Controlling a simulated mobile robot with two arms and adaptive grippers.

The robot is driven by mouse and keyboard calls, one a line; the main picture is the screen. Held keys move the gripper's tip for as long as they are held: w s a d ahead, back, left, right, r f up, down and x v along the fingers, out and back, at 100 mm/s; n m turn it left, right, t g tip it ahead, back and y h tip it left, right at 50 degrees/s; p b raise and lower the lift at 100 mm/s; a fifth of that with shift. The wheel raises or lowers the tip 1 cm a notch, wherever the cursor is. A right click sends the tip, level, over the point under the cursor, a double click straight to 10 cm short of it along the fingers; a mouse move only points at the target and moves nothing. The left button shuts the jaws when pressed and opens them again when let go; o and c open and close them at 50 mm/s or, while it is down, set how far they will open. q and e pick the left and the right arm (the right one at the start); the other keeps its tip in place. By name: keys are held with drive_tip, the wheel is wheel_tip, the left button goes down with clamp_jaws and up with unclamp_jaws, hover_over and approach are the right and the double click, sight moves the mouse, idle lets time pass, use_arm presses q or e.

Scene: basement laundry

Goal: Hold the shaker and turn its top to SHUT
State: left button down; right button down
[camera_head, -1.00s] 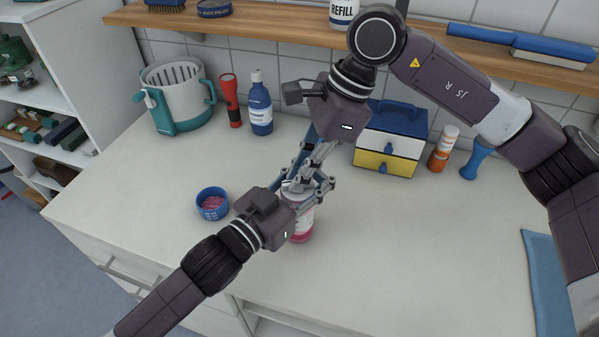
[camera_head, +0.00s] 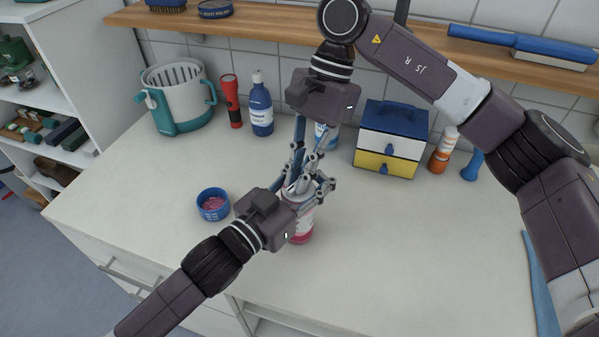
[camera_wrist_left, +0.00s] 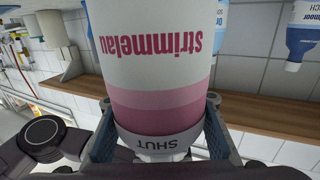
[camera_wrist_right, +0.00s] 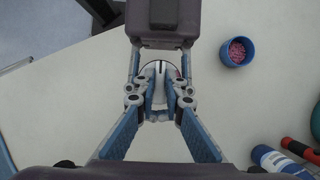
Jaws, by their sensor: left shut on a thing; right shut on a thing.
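My right gripper (camera_head: 301,186) comes down from above and is shut on the shaker's top. In the right wrist view the white top (camera_wrist_right: 158,88), with a dark slot, sits between the fingertips. The fingers hide most of the top and its pointer setting.
A blue bowl (camera_head: 212,214) with pink contents stands left of the shaker. Behind are a teal-and-white bucket (camera_head: 178,117), red torch (camera_head: 231,115), blue bottle (camera_head: 261,118), drawer box (camera_head: 390,146) and orange-and-white bottle (camera_head: 442,158). The counter (camera_head: 400,240) at front right is clear.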

idle(0.5)
drive_tip(key=c, duration=2.3)
unclamp_jaws()
drive_tip(key=shift+w+r, duration=0.1)
drive_tip(key=v, duration=1.1)
drive_tip(key=shift+w+r, duration=0.15)
drive_tip(key=shift+r, duration=0.2)
drive_tip(key=shift+d, duration=0.1)
use_arm(q)
drive_tip(key=c, duration=1.1)
unclamp_jaws()
drive_tip(key=shift+c, duration=0.2)
